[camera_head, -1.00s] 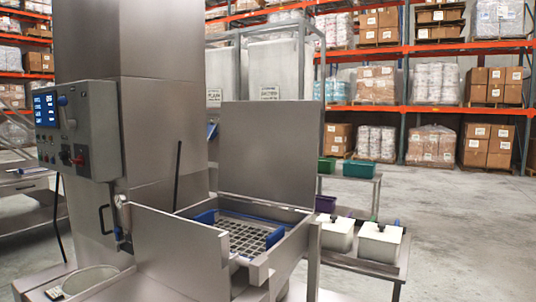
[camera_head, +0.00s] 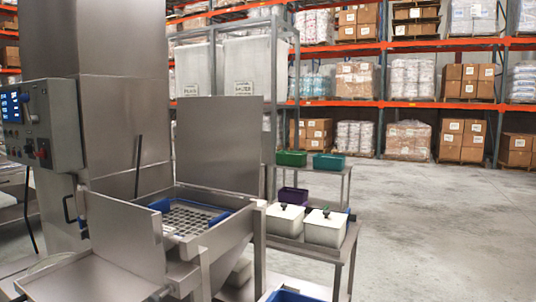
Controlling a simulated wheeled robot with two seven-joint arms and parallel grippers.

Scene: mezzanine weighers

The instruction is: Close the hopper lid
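The hopper (camera_head: 222,246) is a stainless steel box with a slotted grid (camera_head: 185,217) inside and blue pieces along its inner edges. Its lid (camera_head: 218,143) is a flat steel panel standing upright along the far side, so the hopper is open. A second steel panel (camera_head: 122,240) stands at the near left side of the hopper. Neither of my grippers shows in the head view.
A control box (camera_head: 42,125) is on the steel column (camera_head: 98,90) at left. A side rack (camera_head: 305,240) at right bears two white lidded tubs (camera_head: 325,228), with green and purple bins behind. A blue-rimmed bin (camera_head: 290,296) is at the bottom edge. Open floor (camera_head: 430,230) lies at right.

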